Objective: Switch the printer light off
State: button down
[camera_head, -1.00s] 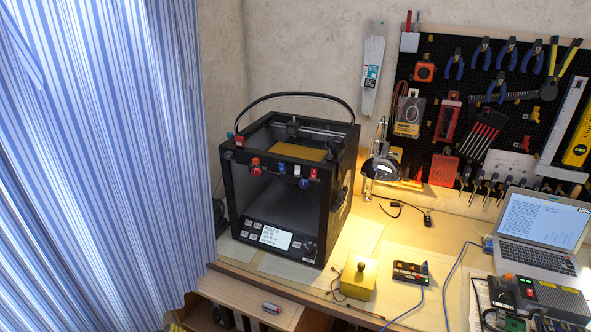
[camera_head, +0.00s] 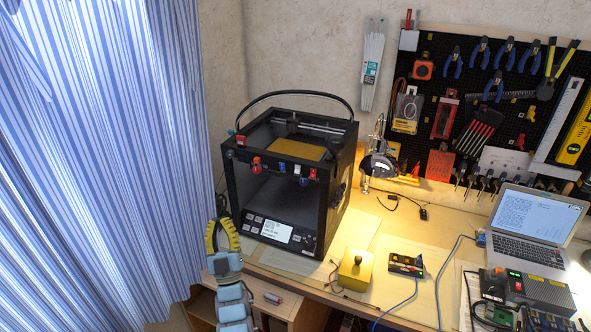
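The black 3D printer (camera_head: 325,205) stands on the bench, left of centre. Its front panel has a lit white screen (camera_head: 278,230), small buttons to the left and a dark knob to the right. The printer's inside looks dim; I cannot tell whether its light is on. Which control belongs to the light is not clear. My gripper (camera_head: 222,222), with yellow and dark curved fingers, is beside the printer's lower left front edge, pointing up. It seems empty; how far apart its fingertips are is unclear. No contact with the printer can be made out.
A yellow box with a knob (camera_head: 355,272) and a small switch box (camera_head: 405,264) sit right of the printer. Behind them is a lit lamp (camera_head: 378,165). A laptop (camera_head: 535,230) and cables fill the right side. A striped curtain (camera_head: 100,160) hangs close on the left.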

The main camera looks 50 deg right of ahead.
jog(key=s+d+r+m+g+h+p, duration=0.3)
jog(key=s+d+m+g+h+p, duration=0.2)
jog(key=g, duration=1.1)
jog(key=shift+s+d+r+m+g+h+p, duration=0.15)
jog(key=shift+s+d+m+g+h+p, duration=0.4)
jog(key=shift+s+d+m, duration=1.95)
jog(key=shift+w+d+m+t, duration=0.5)
jog(key=shift+w+d, duration=0.3)
jog(key=shift+d, duration=0.25)
jog(key=shift+g, duration=0.25)
jog(key=b, duration=0.3)
send_near(299, 166)
jog(key=shift+r, duration=1.4)
jog(key=d, duration=0.2)
jog(key=w+d, duration=0.1)
jog(key=d, duration=0.1)
jog(key=w+d, duration=0.1)
jog(key=d, duration=0.1)
jog(key=shift+d+f+b, duration=0.15)
jog(key=shift+f+b, duration=0.15)
